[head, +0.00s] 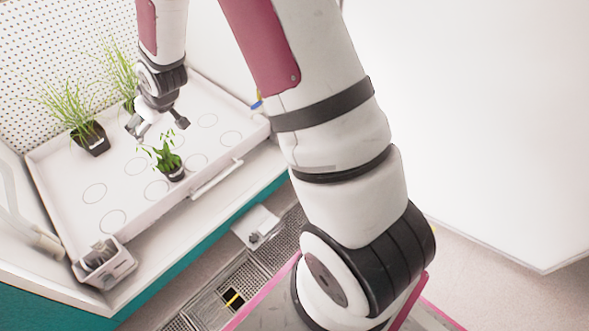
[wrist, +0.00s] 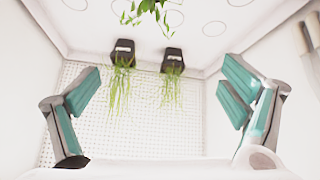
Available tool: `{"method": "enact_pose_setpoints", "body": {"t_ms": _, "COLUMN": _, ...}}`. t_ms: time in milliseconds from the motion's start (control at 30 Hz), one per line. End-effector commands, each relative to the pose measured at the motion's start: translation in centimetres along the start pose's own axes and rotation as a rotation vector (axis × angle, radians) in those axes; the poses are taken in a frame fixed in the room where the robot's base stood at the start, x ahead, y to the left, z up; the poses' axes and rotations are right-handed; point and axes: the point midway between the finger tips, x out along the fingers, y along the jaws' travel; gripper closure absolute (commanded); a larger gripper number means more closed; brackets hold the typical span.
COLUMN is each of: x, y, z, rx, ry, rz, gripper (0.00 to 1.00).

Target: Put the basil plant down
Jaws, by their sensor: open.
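The basil plant (head: 167,157) stands upright in a small dark pot on the white tray (head: 64,191), near the tray's front side. Its leaves also show at the top edge of the wrist view (wrist: 146,6), where its pot is out of frame. My gripper (head: 157,128) is open and empty, just above and behind the basil, apart from it. In the wrist view my gripper's teal-padded fingers (wrist: 160,100) are spread wide with nothing between them.
Two grassy plants in dark pots stand at the tray's back, one at left (head: 92,139), one partly behind my gripper (head: 122,70). Marked circles around the basil are empty. A small container (head: 104,264) sits at the tray's front left corner. A perforated wall (head: 60,40) rises behind.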

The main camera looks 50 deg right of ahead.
Motion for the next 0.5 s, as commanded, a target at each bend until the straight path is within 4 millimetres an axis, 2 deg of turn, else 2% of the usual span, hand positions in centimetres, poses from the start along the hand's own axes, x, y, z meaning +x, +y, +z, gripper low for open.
{"method": "enact_pose_setpoints", "body": {"t_ms": 33, "x": -2.6, "y": 0.0, "z": -0.4, "rx": -0.004, "ry": -0.023, "rz": 0.008, "gripper": 0.08}}
{"method": "enact_pose_setpoints", "body": {"t_ms": 233, "x": -11.8, "y": -0.5, "z": 1.0, "rx": 0.013, "ry": -0.153, "rz": 0.027, "gripper": 0.08}}
{"method": "enact_pose_setpoints", "body": {"t_ms": 367, "x": -17.9, "y": -1.2, "z": 2.9, "rx": 0.035, "ry": -0.234, "rz": 0.037, "gripper": 0.08}}
{"method": "enact_pose_setpoints", "body": {"t_ms": 500, "x": -24.2, "y": -2.1, "z": 5.8, "rx": 0.068, "ry": -0.318, "rz": 0.046, "gripper": 0.08}}
